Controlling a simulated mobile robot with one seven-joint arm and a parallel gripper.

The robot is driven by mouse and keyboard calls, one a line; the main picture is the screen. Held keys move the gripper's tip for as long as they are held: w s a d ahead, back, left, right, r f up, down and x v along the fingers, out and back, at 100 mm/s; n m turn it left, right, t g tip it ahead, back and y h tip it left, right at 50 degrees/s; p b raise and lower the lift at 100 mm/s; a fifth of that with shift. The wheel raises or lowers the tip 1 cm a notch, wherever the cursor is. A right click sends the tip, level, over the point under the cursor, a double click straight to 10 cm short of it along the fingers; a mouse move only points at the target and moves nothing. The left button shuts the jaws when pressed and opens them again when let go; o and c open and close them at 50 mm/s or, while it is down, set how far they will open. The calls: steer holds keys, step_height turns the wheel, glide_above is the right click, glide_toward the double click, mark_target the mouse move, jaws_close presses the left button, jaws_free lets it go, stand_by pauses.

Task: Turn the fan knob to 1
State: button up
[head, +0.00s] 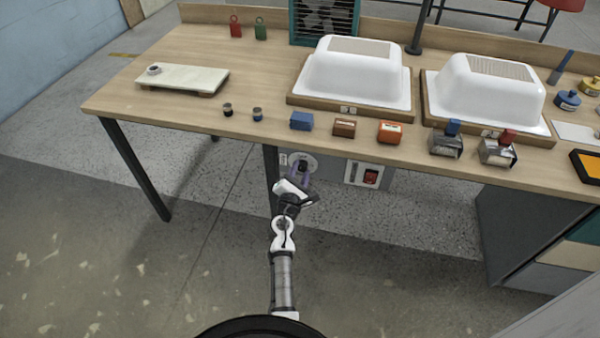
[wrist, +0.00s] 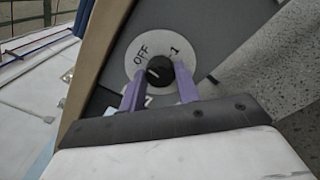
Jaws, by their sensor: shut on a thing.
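The fan knob (wrist: 160,72) is black and round, with a short pale mark on its left part. It sits on a pale dial disc (wrist: 133,68) marked OFF at upper left and 1 at upper right. Another mark near the bottom is partly hidden by a finger. My gripper (wrist: 159,85) has its two purple fingers on either side of the knob, shut on it. The pale mark lies toward the OFF side, though its exact direction is hard to read. In the head view, my gripper (head: 301,172) is at the dial disc (head: 312,161) under the table's front edge. The fan (head: 325,18) stands at the back.
The wooden table (head: 180,105) has its front edge just above the dial. A red switch on a white plate (head: 369,176) is to the dial's right. A dark table leg (head: 271,172) stands close left. Two white tub shells (head: 350,80) sit on the table.

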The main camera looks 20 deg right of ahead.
steer(key=m+b, duration=0.2)
steer(key=m, duration=0.1)
steer(key=shift+f, duration=0.15)
steer(key=m+b, duration=0.4)
steer(key=m, duration=0.1)
steer(key=shift+m, duration=0.4)
steer(key=m+b, duration=0.4)
steer(key=m, duration=0.1)
steer(key=shift+m+b, duration=1.45)
steer(key=shift+m, duration=0.25)
steer(key=o, duration=1)
steer(key=shift+d, duration=0.1)
steer(key=shift+c, duration=0.2)
